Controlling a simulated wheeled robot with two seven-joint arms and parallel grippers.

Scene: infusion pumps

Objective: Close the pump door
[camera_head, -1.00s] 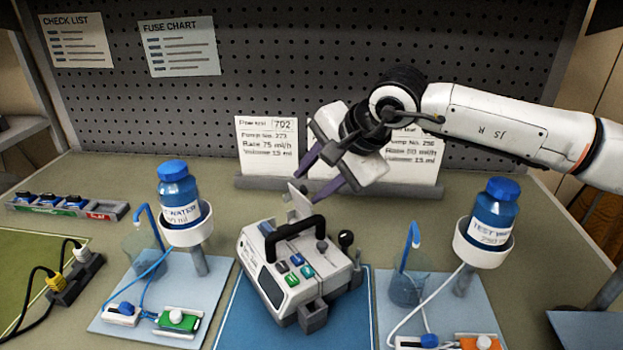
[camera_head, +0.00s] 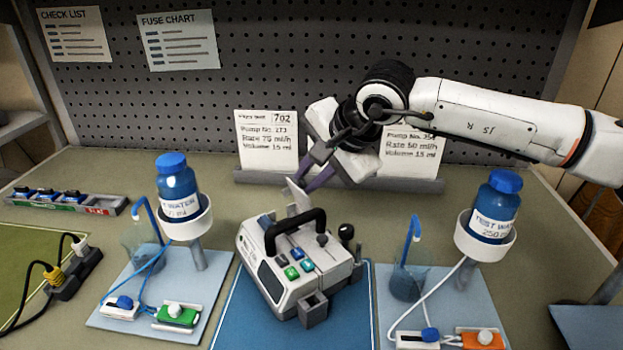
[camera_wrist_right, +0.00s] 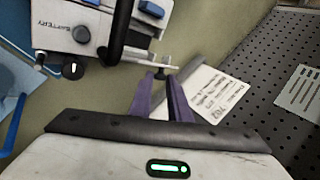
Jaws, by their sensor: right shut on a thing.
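The pump (camera_head: 296,265) is a white box with a black carrying handle (camera_head: 296,232) and coloured buttons, standing on a blue mat. Its door (camera_head: 296,197) is a light panel standing up at the pump's back, behind the handle. My right gripper (camera_head: 303,182) comes from the back right, its purple fingers shut on the upper part of the door. In the right wrist view the fingers (camera_wrist_right: 160,79) close around a small dark part at the door's end. The exact contact is partly hidden by the fingers. My left gripper is not in view.
Bottle stands flank the pump: a blue bottle (camera_head: 177,178) at left and another (camera_head: 496,208) at right, each with a beaker and tubing. Cards (camera_head: 268,140) stand behind against the pegboard. A fuse tray (camera_head: 66,202) lies far left.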

